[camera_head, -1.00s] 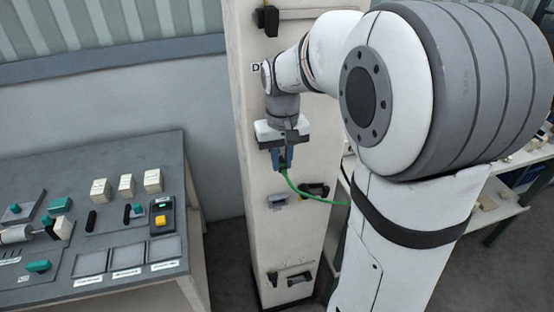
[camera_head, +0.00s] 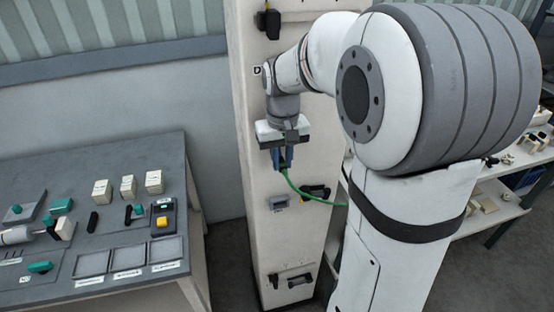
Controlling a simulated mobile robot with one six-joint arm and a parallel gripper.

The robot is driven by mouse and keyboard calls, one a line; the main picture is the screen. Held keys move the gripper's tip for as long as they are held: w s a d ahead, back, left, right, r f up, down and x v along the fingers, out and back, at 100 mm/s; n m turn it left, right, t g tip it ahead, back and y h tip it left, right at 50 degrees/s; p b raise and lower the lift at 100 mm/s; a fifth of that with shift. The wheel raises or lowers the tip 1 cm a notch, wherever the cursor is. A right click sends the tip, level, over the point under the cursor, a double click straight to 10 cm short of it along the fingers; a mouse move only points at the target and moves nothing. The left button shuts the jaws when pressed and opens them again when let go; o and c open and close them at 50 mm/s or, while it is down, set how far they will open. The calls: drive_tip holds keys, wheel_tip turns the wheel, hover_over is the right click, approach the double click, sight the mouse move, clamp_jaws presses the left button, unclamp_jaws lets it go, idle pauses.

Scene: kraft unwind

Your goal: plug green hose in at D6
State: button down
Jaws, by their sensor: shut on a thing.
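My gripper (camera_head: 284,160) points down in front of the white column (camera_head: 260,215). It is shut on the end of the green hose (camera_head: 300,191). The hose hangs from the jaws and curves down to the right, passing behind my arm. A sign with the letter D (camera_head: 257,71) shows on the column, partly hidden by my wrist. I cannot read a D6 label, and any port behind the gripper is hidden.
Below the gripper the column bears a grey fitting (camera_head: 278,203), a black fitting (camera_head: 316,192) and a lower bracket (camera_head: 290,278). A black fitting (camera_head: 267,20) sits near its top. A grey bench (camera_head: 90,215) with blocks and trays stands left; a white table (camera_head: 500,205) stands right.

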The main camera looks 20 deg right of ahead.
drive_tip(key=shift+w, duration=0.45)
idle(0.7)
drive_tip(key=c, duration=1.3)
unclamp_jaws()
drive_tip(key=shift+o, duration=0.2)
